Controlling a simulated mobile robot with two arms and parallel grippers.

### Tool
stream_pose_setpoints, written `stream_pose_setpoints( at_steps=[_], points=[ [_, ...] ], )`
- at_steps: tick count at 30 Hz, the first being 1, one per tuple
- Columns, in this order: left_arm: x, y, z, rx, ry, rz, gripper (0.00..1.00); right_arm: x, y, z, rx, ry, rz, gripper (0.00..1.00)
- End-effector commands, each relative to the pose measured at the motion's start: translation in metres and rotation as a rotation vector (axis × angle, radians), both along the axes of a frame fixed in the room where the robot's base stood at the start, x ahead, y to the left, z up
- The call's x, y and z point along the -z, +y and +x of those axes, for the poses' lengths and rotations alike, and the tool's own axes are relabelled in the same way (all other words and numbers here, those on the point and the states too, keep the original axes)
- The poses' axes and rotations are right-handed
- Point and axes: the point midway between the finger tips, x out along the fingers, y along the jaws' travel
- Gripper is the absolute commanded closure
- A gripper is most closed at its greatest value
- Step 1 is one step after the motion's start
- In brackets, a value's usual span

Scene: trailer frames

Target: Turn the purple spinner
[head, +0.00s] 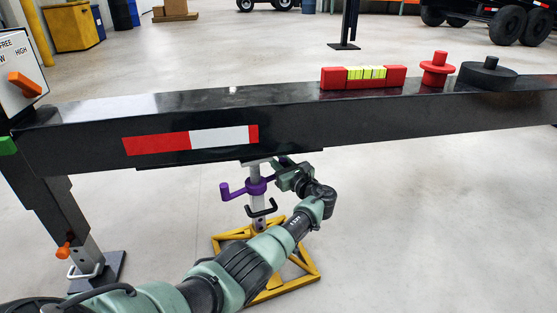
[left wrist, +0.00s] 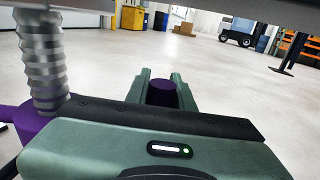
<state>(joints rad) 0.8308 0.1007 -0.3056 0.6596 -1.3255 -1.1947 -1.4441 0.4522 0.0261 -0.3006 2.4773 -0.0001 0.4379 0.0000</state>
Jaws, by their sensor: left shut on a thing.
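The purple spinner (head: 256,186) sits around a grey post under the black beam (head: 300,118). One handle with an upright knob (head: 225,191) points left in the head view. My left gripper (head: 280,180) is at the spinner's right side. In the left wrist view my left gripper (left wrist: 161,88) is shut on a purple knob (left wrist: 161,93) between its two green fingers. The spinner's hub (left wrist: 25,120) and the threaded post (left wrist: 42,60) show at the left of that view. My right gripper is not in view.
A yellow stand (head: 310,262) holds the post on the floor. A red level (head: 362,78), a red disc (head: 437,69) and a black disc (head: 488,75) rest on the beam. A black leg (head: 60,220) supports the beam's left end. Open floor lies right of the stand.

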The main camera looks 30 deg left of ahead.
Motion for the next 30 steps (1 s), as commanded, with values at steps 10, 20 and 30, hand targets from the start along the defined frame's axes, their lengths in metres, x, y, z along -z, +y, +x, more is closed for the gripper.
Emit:
stream_pose_setpoints(
  at_steps=[10, 20, 30],
  points=[
    [0.0105, 0.0107, -0.0089, -0.030, 0.020, -0.003, 1.00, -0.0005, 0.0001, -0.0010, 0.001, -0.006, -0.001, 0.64],
    [0.0094, 0.0093, -0.0079, -0.026, 0.017, -0.002, 0.55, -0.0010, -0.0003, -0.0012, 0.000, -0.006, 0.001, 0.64],
    [0.0066, 0.0062, -0.0060, -0.020, 0.012, 0.000, 0.55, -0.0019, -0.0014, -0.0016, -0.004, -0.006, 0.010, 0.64]
  ],
)
